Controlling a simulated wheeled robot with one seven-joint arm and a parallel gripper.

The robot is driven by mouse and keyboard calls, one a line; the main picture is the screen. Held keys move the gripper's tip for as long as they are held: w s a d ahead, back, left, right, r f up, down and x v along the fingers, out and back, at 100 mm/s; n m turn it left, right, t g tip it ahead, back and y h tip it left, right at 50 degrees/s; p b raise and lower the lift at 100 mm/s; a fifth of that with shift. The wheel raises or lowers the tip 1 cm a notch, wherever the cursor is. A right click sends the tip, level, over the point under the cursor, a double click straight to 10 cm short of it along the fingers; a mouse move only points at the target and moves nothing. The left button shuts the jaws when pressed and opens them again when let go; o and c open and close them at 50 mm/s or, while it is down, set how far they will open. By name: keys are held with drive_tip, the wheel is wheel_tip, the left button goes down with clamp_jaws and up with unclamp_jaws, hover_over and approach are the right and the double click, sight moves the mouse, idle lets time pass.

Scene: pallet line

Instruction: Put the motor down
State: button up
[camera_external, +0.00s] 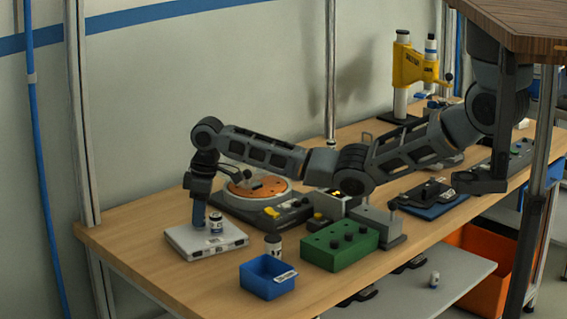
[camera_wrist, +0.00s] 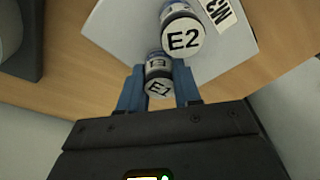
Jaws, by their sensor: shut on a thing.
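My gripper (camera_wrist: 159,88) is shut on a small cylindrical motor with a white cap marked E1 (camera_wrist: 158,87), between its two blue fingers. In the external view my gripper (camera_external: 199,214) points down over the left part of a white tray (camera_external: 180,240); the held motor is hidden there behind the fingers. A second motor, marked E2 (camera_wrist: 183,38), stands upright on the tray right beside the held one; it also shows in the external view (camera_external: 216,224). I cannot tell whether the held motor touches the tray.
A blue bin (camera_external: 262,283) and another small cylinder (camera_external: 273,246) stand right of the tray. A green box (camera_external: 340,250) with black knobs and an orange round plate (camera_external: 258,187) on a grey machine are farther right and behind. The bench's left end is clear.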

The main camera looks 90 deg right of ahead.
sight(207, 228)
drive_tip(key=shift+f, duration=0.15)
drive_tip(key=o, duration=1.1)
drive_tip(key=r, duration=0.4)
drive_tip(key=s+r, duration=0.1)
drive_tip(key=r, duration=0.7)
drive_tip(key=shift+s+r+b, duration=0.1)
drive_tip(key=shift+s+b, duration=0.25)
drive_tip(key=shift+o, duration=0.3)
